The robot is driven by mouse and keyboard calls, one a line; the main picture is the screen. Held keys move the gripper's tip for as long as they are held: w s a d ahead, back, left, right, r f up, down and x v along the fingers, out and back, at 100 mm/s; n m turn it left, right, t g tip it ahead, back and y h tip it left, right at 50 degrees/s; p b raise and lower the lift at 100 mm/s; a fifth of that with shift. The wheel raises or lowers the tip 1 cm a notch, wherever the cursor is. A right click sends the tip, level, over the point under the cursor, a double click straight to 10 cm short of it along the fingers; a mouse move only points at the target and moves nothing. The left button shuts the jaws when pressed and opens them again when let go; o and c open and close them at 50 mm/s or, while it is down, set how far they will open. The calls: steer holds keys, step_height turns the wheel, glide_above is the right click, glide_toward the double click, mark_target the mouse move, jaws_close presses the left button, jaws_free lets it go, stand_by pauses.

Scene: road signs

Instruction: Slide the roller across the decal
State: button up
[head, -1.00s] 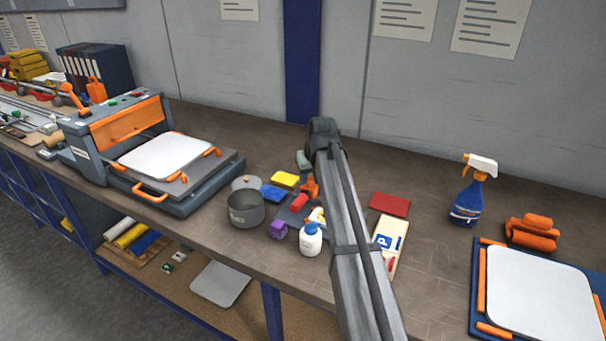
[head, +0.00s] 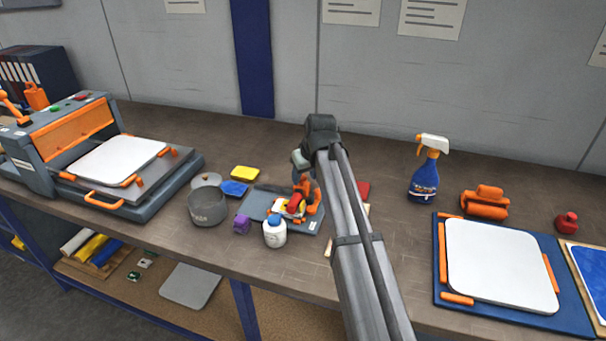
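My gripper (head: 303,204), with orange fingers, is low over a grey tray (head: 256,206), beside a small red piece (head: 292,205). My arm and the small size hide whether the fingers are open or touch it. A thick orange cylinder-like tool (head: 485,204) with a raised top lies at the back right, apart from my gripper; it looks like the roller. A white rounded panel (head: 498,265) lies in orange clamps on a blue board (head: 444,223) at the right. No decal can be made out on the panel.
A blue spray bottle (head: 424,178) stands behind the board. A white bottle with blue cap (head: 274,234), a purple block (head: 241,225) and a grey pot (head: 207,208) stand near the tray. A press (head: 110,165) fills the left. Bare table lies between tray and board.

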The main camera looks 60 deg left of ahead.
steer(key=shift+o, duration=0.6)
steer(key=shift+s+a, duration=0.1)
steer(key=shift+r, duration=0.2)
steer(key=v, duration=1.3)
steer(key=shift+d+r, duration=0.15)
steer(key=shift+d, duration=0.05)
